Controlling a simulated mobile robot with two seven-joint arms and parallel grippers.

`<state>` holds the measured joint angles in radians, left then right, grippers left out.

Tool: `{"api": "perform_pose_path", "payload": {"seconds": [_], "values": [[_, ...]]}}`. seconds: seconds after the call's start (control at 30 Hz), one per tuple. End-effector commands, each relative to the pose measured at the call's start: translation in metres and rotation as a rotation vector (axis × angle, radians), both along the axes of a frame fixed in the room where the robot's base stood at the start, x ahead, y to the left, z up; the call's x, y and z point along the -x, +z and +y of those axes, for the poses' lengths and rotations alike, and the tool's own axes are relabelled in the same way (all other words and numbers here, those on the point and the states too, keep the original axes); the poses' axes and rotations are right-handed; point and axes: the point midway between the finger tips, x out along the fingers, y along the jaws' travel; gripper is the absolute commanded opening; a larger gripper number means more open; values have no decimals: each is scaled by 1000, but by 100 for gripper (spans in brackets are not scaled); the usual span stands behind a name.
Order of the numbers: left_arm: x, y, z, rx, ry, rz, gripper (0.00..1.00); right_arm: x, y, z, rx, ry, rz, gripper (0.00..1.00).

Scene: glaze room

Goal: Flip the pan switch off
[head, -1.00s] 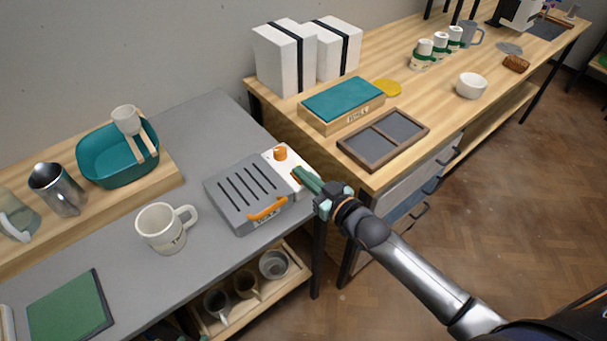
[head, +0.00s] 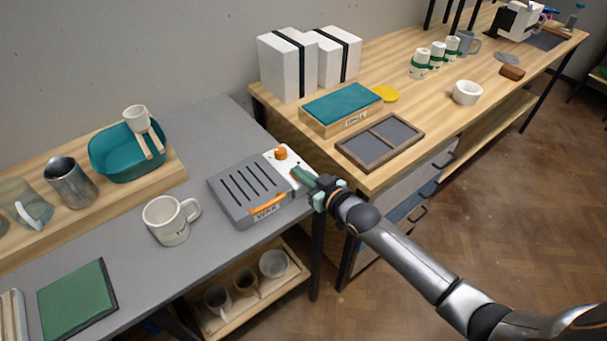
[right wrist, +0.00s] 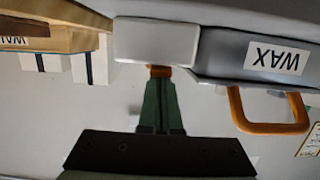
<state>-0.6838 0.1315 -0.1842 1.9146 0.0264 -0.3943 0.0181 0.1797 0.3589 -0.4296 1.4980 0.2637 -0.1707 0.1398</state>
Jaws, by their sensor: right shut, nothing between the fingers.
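The wax pan (head: 236,206) is a grey slotted box with an orange handle (head: 268,204) and a WAX label, on the grey table. Its white control block (head: 276,163) carries an orange knob (head: 281,153) on top. My right gripper (head: 298,173), with green fingers, is shut and empty at the right side of this block. In the right wrist view, the picture is upside down and the fingertips (right wrist: 159,80) meet a small orange part (right wrist: 159,71), likely the switch, at the block's edge. The fingers mostly hide it, so its position cannot be told. My left gripper is not in view.
A white mug (head: 168,222) stands left of the pan. A teal basin (head: 108,160) sits on a wooden riser behind. The wooden bench (head: 425,113) at right holds a divided tray (head: 363,166) and a teal-topped box (head: 308,122). A shelf with cups lies below the grey table.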

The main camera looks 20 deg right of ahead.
Motion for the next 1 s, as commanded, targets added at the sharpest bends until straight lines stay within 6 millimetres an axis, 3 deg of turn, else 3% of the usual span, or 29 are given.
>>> {"api": "perform_pose_path", "payload": {"seconds": [0.17,0.47,0.53,1.0], "values": [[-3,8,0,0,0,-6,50,-1,7,0,0,-1,-1,0],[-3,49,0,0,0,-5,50,-8,51,0,0,-3,0,0],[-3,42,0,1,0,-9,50,8,45,-5,1,-3,3,0],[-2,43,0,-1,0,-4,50,73,73,-29,1,-3,2,0]]}}
